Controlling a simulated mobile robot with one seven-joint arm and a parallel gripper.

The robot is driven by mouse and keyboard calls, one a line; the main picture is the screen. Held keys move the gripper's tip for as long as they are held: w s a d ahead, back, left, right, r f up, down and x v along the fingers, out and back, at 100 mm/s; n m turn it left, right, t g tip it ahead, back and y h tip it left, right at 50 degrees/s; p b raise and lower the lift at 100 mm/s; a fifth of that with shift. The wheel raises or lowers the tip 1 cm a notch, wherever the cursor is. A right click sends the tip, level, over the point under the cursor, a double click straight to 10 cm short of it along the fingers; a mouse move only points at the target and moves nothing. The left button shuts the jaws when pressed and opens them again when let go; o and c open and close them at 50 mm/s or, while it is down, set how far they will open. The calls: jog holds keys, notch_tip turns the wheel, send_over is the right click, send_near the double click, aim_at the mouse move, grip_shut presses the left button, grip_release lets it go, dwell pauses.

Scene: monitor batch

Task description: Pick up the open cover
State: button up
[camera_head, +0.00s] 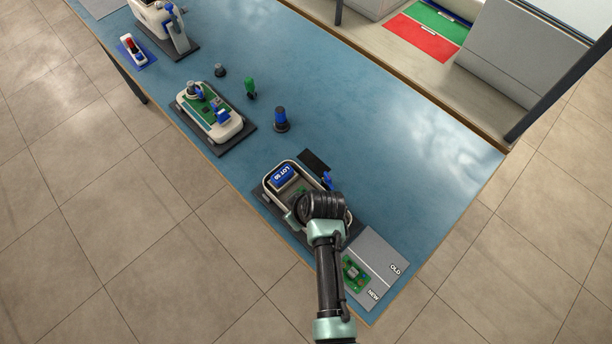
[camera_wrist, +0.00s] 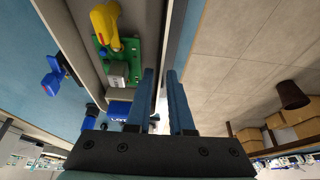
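The near unit (camera_head: 266,187) is an open, pale-rimmed housing on a dark mat, with a blue LOT block (camera_head: 284,174) and a green board inside. I cannot tell for certain which part is the open cover. My gripper (camera_wrist: 161,72) is over the right end of this housing; in the head view my wrist hides that end. In the wrist view the two blue fingers are apart, with a pale edge (camera_wrist: 160,98) showing in the gap. I cannot tell whether they touch it. The green board (camera_wrist: 122,48) and a yellow part (camera_wrist: 105,25) show to their left.
A grey OLD/NEW pad (camera_head: 381,247) holding a green board (camera_head: 354,272) lies at the table's right end. A second open unit (camera_head: 212,115), a blue-topped knob (camera_head: 281,120) and a green piece (camera_head: 251,88) stand farther left.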

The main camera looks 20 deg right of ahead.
jog(key=shift+f, duration=0.25)
jog(key=shift+c, duration=0.2)
grip_shut()
jog(key=shift+w+r, duration=0.1)
jog(key=shift+w, duration=0.05)
dwell(1.0)
